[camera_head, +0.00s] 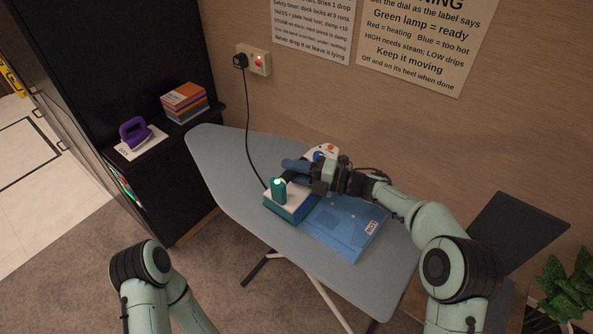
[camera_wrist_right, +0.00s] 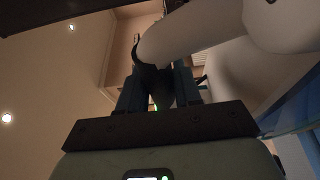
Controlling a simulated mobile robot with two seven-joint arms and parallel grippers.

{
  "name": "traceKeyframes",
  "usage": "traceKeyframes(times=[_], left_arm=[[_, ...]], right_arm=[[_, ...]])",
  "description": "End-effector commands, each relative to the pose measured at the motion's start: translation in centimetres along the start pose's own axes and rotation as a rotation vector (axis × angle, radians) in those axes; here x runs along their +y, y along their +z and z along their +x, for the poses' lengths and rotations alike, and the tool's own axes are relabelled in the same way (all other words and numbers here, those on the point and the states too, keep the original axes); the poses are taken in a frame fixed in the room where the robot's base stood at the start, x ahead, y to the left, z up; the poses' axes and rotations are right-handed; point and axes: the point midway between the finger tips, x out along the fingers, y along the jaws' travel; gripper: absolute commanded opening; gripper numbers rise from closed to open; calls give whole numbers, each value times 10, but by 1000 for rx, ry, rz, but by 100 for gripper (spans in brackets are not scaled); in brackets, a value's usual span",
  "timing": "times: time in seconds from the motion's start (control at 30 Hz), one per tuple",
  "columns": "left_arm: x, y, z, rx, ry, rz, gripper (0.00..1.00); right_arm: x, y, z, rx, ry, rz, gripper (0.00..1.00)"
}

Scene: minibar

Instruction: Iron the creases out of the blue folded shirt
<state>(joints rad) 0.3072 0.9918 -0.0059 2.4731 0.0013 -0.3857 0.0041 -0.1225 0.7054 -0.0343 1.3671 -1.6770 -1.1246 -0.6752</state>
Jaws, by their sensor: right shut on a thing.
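The blue folded shirt (camera_head: 338,226) lies flat on the grey ironing board (camera_head: 225,150), with a small white label near its right edge. A white and teal iron (camera_head: 290,208) with a lit green lamp stands at the shirt's left edge. My right gripper (camera_head: 298,166) is shut, apparently on the iron's dark handle, which it largely hides. In the right wrist view, its fingers (camera_wrist_right: 158,90) close around a dark part beside a large pale body, with a green glow between them. Whether the iron touches the cloth cannot be told. My left gripper is out of view.
A black cord runs from the wall socket (camera_head: 254,60) down to the board. A white thing with orange and blue parts (camera_head: 325,150) shows behind my right gripper. A purple handled object (camera_head: 134,132) and stacked books (camera_head: 185,103) are on the dark cabinet. The board's left end is clear.

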Motion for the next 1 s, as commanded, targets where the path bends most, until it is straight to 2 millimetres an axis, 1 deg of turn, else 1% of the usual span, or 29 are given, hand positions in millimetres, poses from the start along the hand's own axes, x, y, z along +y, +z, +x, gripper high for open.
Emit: traceKeyframes(times=[0.2,0.57,1.0], left_arm=[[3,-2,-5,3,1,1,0],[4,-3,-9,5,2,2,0],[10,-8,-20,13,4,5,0]], right_arm=[[1,3,9,1,-1,-4,0],[2,5,15,2,0,-4,0],[3,12,30,1,1,-5,0]])
